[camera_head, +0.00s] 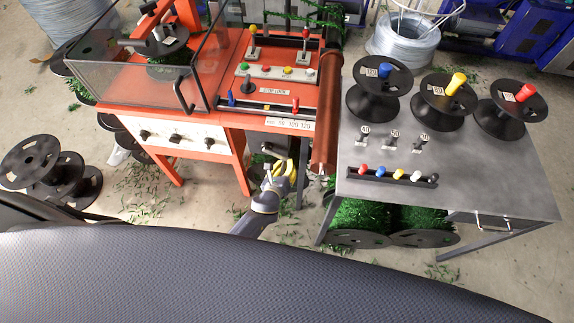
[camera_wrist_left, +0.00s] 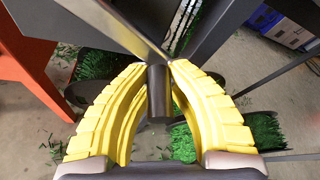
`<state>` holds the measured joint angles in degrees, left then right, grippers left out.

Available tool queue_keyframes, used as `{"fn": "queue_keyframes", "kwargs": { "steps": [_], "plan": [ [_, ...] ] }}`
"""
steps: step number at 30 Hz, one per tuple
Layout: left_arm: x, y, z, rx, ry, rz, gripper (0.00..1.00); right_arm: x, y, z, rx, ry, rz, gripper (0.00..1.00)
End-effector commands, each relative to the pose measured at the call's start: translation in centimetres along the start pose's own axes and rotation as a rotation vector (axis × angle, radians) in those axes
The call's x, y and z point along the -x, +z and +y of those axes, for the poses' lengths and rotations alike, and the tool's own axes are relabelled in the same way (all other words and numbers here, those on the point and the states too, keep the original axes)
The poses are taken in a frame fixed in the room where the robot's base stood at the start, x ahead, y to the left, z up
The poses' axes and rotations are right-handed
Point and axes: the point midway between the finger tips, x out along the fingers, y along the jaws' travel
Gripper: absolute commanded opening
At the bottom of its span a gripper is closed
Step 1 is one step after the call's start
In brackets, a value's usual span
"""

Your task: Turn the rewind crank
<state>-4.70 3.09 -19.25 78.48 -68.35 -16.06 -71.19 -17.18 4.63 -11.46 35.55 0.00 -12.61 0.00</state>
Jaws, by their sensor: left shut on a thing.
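My left gripper (camera_head: 283,172) is low beside the orange machine (camera_head: 222,100), in the gap between it and the grey table. In the left wrist view its yellow fingers (camera_wrist_left: 158,80) are shut on a dark cylindrical handle (camera_wrist_left: 158,98). The handle joins a grey metal bar at its top, and I take it for the rewind crank's grip. In the head view the crank is mostly hidden by the gripper and the machine's edge. My right gripper is not in view.
The grey table (camera_head: 480,185) on the right carries black spools with blue, yellow and red pegs. Green bristle rolls (camera_head: 360,215) lie under it. Black spools (camera_head: 40,160) lie on the floor at the left. A clear guard (camera_head: 130,80) covers the machine's left part.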

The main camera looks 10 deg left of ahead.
Motion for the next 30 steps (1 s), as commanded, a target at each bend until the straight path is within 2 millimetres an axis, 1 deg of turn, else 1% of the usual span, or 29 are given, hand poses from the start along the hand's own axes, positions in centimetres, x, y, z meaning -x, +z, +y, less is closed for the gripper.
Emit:
{"fn": "queue_keyframes", "kwargs": {
  "steps": [11, 12, 17, 18, 26, 30],
  "plan": [
    [0.0, -0.1, 0.0, -0.003, 0.001, 0.001, 0.0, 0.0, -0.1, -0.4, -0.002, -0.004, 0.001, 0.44],
    [0.0, -0.1, 0.0, -0.003, 0.001, 0.001, 0.19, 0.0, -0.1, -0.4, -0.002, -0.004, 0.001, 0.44],
    [0.0, 0.0, 0.0, -0.003, 0.001, 0.001, 0.38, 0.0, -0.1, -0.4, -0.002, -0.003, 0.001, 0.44],
    [0.0, 0.0, 0.0, -0.003, 0.001, 0.001, 0.39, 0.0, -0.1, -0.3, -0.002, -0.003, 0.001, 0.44],
    [0.2, 0.0, 0.1, -0.003, 0.001, 0.0, 0.39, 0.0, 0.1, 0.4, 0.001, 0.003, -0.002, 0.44],
    [1.3, -0.1, 0.2, -0.004, 0.002, 0.001, 0.39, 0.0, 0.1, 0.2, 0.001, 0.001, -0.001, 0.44]
  ]
}}
